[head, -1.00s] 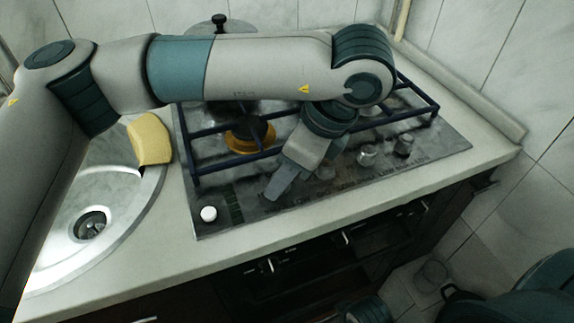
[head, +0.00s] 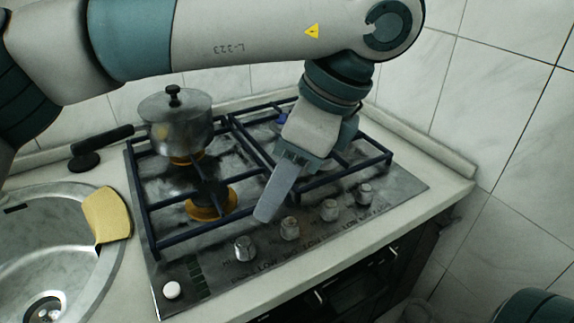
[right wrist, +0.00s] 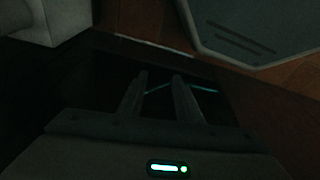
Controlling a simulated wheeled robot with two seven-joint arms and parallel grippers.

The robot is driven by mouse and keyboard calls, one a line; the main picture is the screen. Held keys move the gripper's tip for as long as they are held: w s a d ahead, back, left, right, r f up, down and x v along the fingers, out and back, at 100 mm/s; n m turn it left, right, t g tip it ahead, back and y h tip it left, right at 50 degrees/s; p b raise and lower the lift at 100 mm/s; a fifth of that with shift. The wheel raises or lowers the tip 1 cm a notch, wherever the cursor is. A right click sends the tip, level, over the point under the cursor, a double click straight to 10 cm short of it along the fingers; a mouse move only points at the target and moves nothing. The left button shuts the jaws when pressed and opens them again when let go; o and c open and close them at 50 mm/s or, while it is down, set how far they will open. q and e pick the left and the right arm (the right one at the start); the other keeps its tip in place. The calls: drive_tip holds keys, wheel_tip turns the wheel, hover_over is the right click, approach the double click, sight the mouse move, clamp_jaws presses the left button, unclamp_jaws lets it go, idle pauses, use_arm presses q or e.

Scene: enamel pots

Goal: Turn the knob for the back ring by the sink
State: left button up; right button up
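The hob (head: 215,275) has several metal knobs along its front edge. The knob nearest the sink (head: 245,247) is in clear view. To its right are a second knob (head: 290,228), a third knob (head: 329,209) and a far right knob (head: 365,193). The back ring by the sink (head: 186,159) is mostly hidden under a lidded pot (head: 180,125). My left gripper (head: 264,214) points down over the hob, apart from the knobs in the picture. Its fingers are seen side-on, so their gap is hidden. My right gripper (right wrist: 160,75) has its fingers apart with nothing between them.
Dark pan supports (head: 195,240) rise over the rings; an orange front ring (head: 212,203) is bare. A white button (head: 172,290) is at the hob's front left corner. A yellow sponge or cloth (head: 107,215) lies at the sink (head: 60,250). A tiled wall (head: 450,85) stands behind.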

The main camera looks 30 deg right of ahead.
use_arm(q)
drive_tip(key=shift+v, duration=1.8)
